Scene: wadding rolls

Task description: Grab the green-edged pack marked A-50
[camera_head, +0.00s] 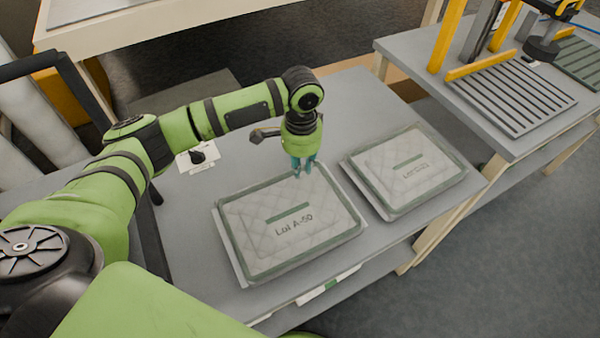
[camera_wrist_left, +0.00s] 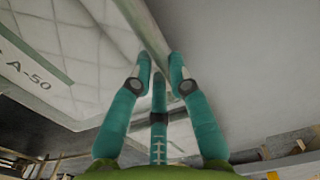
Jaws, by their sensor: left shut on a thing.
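The green-edged pack marked A-50 (camera_head: 268,243) lies flat on the grey table in the head view, a quilted pale pack with a green strip on it. It also shows in the left wrist view (camera_wrist_left: 75,50), with its label at the left. My left gripper (camera_head: 303,170) is at the pack's far right edge, pointing down. In the wrist view its teal fingers (camera_wrist_left: 160,75) are shut on the pack's green edge. The fingertips partly hide that edge. My right gripper is not in view.
A second similar pack (camera_head: 408,185) with a different label lies just right of the A-50 pack. A white card with a black object (camera_head: 203,155) lies behind, at the left. Another table (camera_head: 500,60) with a slatted plate and yellow posts stands at the upper right.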

